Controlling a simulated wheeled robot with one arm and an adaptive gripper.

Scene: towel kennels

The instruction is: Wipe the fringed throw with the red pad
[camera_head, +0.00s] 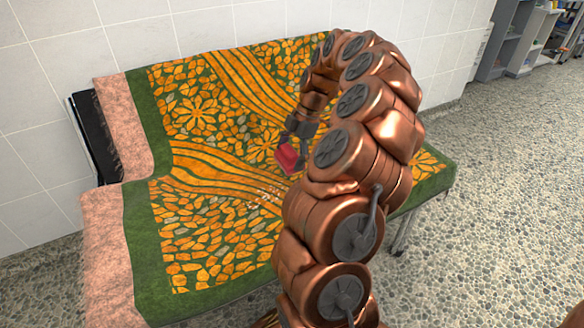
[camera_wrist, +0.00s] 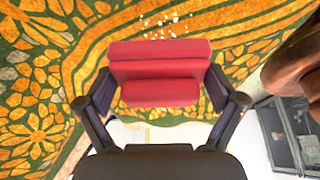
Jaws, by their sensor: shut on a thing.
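The fringed throw (camera_head: 215,235), green with an orange and yellow mosaic pattern and a pink fringe (camera_head: 106,250) along its left side, is draped over the seat and back of a bench. It fills much of the wrist view (camera_wrist: 35,110). My gripper (camera_head: 297,146) is shut on the red pad (camera_head: 287,158), above the throw's seat part. In the wrist view the red pad (camera_wrist: 160,72) sits between both fingers. Small pale crumbs (camera_head: 265,196) lie on the throw beside the pad; they also show in the wrist view (camera_wrist: 165,22). I cannot tell whether the pad touches the throw.
The bench's dark frame (camera_head: 92,135) shows at the left, and a metal leg (camera_head: 404,230) at the right. A white tiled wall (camera_head: 60,45) stands behind. Grey shelves (camera_head: 520,40) are at the far right. The pebbled floor (camera_head: 490,200) is clear.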

